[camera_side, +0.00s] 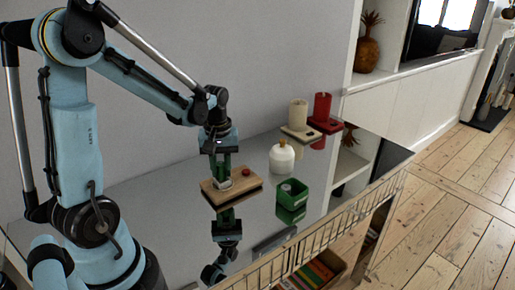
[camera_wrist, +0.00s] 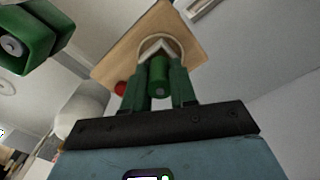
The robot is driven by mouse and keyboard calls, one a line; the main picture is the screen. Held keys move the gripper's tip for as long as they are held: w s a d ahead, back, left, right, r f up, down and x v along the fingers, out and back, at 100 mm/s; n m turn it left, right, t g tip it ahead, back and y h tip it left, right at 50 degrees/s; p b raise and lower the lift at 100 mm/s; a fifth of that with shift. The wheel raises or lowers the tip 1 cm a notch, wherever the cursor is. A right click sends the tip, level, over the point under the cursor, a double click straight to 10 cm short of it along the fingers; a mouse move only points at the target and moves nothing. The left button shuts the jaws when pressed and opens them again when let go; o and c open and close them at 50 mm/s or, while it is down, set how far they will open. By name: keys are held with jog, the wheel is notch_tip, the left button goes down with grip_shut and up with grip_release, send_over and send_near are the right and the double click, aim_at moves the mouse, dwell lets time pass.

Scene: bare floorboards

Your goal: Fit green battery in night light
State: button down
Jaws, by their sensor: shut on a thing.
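My gripper (camera_side: 221,182) is low over a wooden base, which I take for the night light (camera_side: 250,191). In the wrist view my gripper (camera_wrist: 158,82) is shut on the green battery (camera_wrist: 159,68), held between its two green fingers. The wooden base (camera_wrist: 115,57) shows beyond it, with a red button (camera_wrist: 120,88) and a pale, arched holder (camera_wrist: 163,42). The battery lines up with this holder; I cannot tell whether it touches or sits inside. In the side view the fingers largely hide the battery.
A green box (camera_side: 301,207) with a round grey-ended item inside stands right of the base. A white rounded bottle (camera_side: 282,160) stands behind it. Farther back are a cream cylinder (camera_side: 298,114) and a red cylinder (camera_side: 321,106). The glossy tabletop mirrors things; its left part is clear.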

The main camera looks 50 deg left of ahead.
jog(key=shift+f, duration=0.45)
jog(key=c, duration=0.8)
grip_release()
jog(key=shift+r, duration=3.45)
jog(key=shift+d, duration=0.1)
jog(key=d+r+m+t, duration=0.1)
jog(key=d+m+t, duration=0.1)
jog(key=d+m, duration=0.2)
jog(key=s+d+m+t, duration=0.1)
jog(key=d+m+t, duration=0.1)
jog(key=d+m, duration=0.2)
jog(key=s+d+r+m+t, duration=0.1)
jog(key=d+m+t, duration=0.2)
jog(key=d, duration=0.3)
jog(key=shift+s+d+r+m, duration=0.15)
jog(key=shift+d+r+m, duration=0.2)
jog(key=shift+m, duration=0.15)
